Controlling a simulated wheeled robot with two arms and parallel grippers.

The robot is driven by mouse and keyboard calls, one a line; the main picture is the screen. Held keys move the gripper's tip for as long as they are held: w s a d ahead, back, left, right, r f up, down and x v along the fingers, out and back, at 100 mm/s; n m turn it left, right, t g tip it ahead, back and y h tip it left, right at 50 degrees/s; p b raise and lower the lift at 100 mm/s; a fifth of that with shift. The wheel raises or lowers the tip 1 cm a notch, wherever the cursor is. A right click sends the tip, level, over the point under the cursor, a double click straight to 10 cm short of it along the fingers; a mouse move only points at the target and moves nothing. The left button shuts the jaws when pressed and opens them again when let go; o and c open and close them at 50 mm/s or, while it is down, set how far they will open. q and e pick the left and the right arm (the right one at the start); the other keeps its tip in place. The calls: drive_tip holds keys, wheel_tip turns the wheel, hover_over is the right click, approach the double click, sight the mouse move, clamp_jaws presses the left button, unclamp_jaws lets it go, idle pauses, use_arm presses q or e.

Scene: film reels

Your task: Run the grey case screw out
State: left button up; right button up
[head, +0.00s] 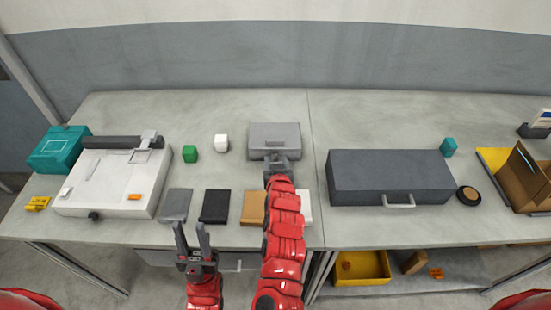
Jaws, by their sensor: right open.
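The light grey case (275,130) lies flat near the back of the table, left of the table seam. No screw can be made out on it at this size. My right gripper (279,159) is at the front edge of this case, its fingers pointing away from me; it is open, and I cannot tell whether it touches the case. My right arm hides part of the table in front of it. My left gripper (192,238) is open and empty near the table's front edge, fingers pointing forward.
A dark grey case (390,172) with a handle stands right of the seam. A white machine (112,180) and teal box (60,148) are at left. Flat grey, black and tan pieces line the front.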

sight(275, 157)
drive_tip(key=shift+x, duration=1.05)
clamp_jaws()
